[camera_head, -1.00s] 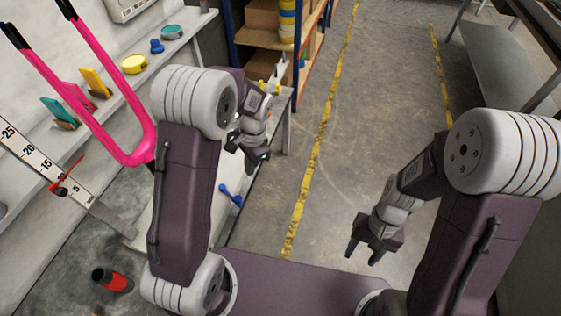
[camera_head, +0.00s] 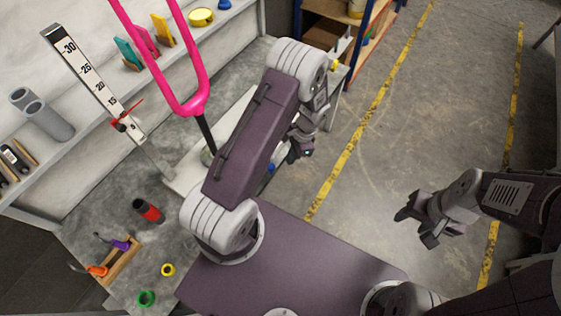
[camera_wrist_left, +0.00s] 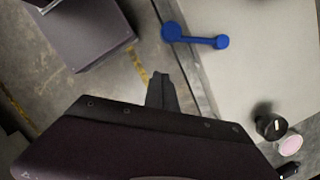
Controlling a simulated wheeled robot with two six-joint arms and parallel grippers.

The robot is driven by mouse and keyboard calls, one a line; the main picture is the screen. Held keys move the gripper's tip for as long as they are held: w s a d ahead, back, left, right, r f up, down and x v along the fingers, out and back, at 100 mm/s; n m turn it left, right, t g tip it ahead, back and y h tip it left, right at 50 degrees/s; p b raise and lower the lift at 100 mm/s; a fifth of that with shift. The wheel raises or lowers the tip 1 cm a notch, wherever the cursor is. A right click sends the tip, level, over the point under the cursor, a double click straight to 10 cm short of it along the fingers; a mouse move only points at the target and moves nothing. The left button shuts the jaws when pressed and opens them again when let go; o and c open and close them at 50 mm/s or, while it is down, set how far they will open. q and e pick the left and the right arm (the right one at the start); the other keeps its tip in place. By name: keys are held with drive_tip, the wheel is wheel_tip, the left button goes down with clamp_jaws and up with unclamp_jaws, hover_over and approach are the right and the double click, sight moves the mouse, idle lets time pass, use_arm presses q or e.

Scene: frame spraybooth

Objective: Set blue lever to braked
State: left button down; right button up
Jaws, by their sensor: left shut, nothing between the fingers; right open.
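The blue lever (camera_wrist_left: 196,38) lies along the edge of a pale bench top in the left wrist view, with a large round end at the left and a smaller knob at the right. In the head view only a small blue bit of it (camera_head: 270,168) shows beside my left arm, which hides the rest. My left gripper (camera_head: 302,152) is shut and empty. In the left wrist view its fingers (camera_wrist_left: 161,82) are apart from the lever, below its large round end in the picture. My right gripper (camera_head: 418,220) is open and empty over the floor.
A pink forked frame (camera_head: 190,108) stands by the bench near a ruler post (camera_head: 97,87). A red-and-black cylinder (camera_head: 148,211) and yellow and green rings stand left of my base. A dark round knob (camera_wrist_left: 270,127) shows on the bench. The floor right of the bench is clear.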

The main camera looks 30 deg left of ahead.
use_arm(q)
drive_tip(key=s+a, duration=0.2)
drive_tip(key=s, duration=0.1)
drive_tip(key=shift+a+f, duration=0.25)
drive_tip(key=shift+a, duration=0.15)
drive_tip(key=shift+s+a+p, duration=0.25)
drive_tip(key=shift+s+p, duration=0.2)
drive_tip(key=shift+s, duration=0.3)
